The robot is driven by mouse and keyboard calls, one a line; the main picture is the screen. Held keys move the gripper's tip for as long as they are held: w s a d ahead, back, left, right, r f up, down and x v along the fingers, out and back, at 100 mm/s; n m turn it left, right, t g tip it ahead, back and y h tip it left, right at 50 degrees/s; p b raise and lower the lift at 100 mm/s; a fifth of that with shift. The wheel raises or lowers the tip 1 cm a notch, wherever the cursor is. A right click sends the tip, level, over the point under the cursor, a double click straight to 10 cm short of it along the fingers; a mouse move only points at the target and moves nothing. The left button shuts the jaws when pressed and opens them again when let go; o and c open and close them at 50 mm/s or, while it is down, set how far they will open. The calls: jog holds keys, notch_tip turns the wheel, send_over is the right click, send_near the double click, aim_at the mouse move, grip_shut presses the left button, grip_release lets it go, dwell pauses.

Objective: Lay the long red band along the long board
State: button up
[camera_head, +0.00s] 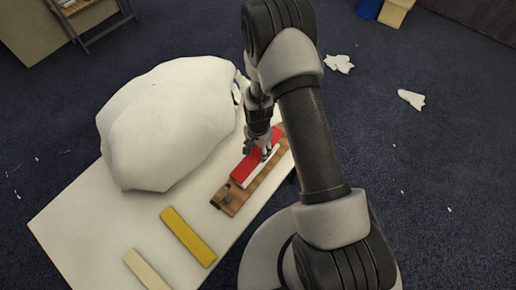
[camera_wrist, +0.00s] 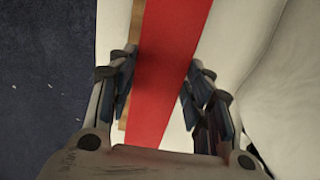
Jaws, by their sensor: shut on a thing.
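The long red band (camera_head: 246,168) lies lengthwise roughly parallel to the long brown board (camera_head: 229,199) in the head view. The band covers or overhangs part of the board; I cannot tell whether it touches it. My gripper (camera_head: 266,152) is shut on the band near its middle. In the wrist view the red band (camera_wrist: 165,75) runs between the two fingers of my gripper (camera_wrist: 158,95). A thin strip of the brown board (camera_wrist: 135,22) shows along the band's left side there. The far part of the board is hidden by my arm.
A big white rounded lump (camera_head: 165,125) stands on the white table (camera_head: 85,225), close left of the board. A yellow strip (camera_head: 188,237) and a cream strip (camera_head: 147,270) lie nearer the front. White scraps (camera_head: 411,99) lie on the dark floor.

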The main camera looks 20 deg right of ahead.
jog(key=shift+f+b, duration=2.1)
jog(key=shift+f, duration=1.15)
jog(key=o, duration=1.2)
jog(key=shift+c, duration=0.2)
notch_tip(320, 180, up, 12)
jog(key=shift+r, duration=0.1)
